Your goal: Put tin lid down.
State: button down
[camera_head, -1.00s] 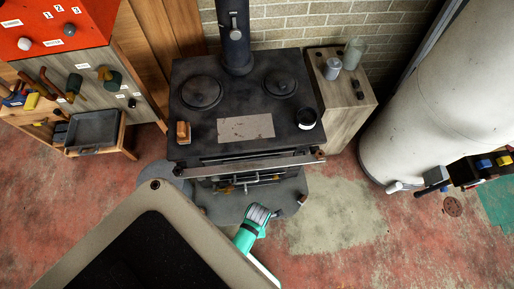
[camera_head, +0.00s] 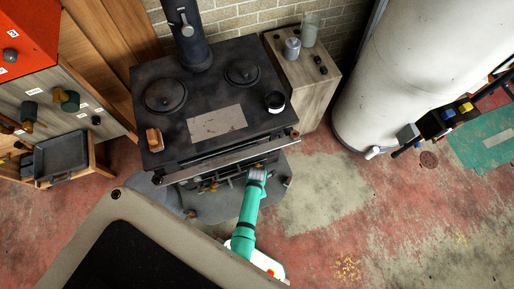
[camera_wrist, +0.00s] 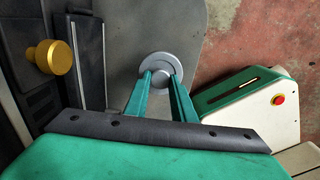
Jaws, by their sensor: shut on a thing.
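The tin lid (camera_wrist: 161,68) is a round grey disc with a raised middle, seen in the wrist view. My gripper (camera_wrist: 161,77) is shut on it, with a green finger at either side of its centre. In the head view my green arm reaches to the front of the black stove (camera_head: 217,100), low before its front rail. There the fingers and lid cannot be made out clearly. The lid is over the grey floor plate (camera_wrist: 205,25); I cannot tell how high above it.
A brass knob (camera_wrist: 55,57) on the dark stove front is close on the left in the wrist view. A small cabinet (camera_head: 305,80) with jars stands right of the stove, and a white tank (camera_head: 385,80) farther right.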

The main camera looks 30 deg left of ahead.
jog(key=shift+w+f, duration=0.3)
jog(key=shift+f, duration=1.5)
jog(key=shift+a+f, duration=0.1)
jog(key=shift+f, duration=0.05)
jog(key=c, duration=1.5)
grip_release()
